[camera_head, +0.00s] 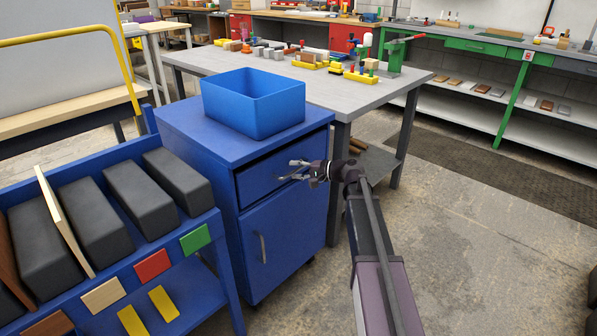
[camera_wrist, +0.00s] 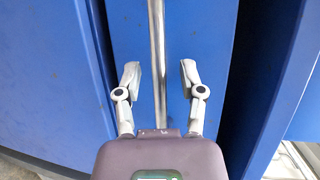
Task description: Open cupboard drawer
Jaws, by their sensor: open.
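The blue cupboard (camera_head: 225,150) stands left of centre in the head view. Its drawer (camera_head: 258,180) is the upper front, with a dark gap along its top edge; I cannot tell how far out it stands. My gripper (camera_head: 293,170) is at the drawer front. In the wrist view my gripper (camera_wrist: 160,72) is open, with one finger on each side of the drawer's grey bar handle (camera_wrist: 157,40). The fingers stand apart from the bar, which runs upright in that picture. The blue drawer front (camera_wrist: 208,50) lies behind it, with dark gaps at both sides.
A blue open bin (camera_head: 255,115) stands on the cupboard top. Below the drawer is a door with its own handle (camera_head: 262,248). A blue rack with dark blocks (camera_head: 175,180) is at left. A grey worktable (camera_head: 330,95) stands behind.

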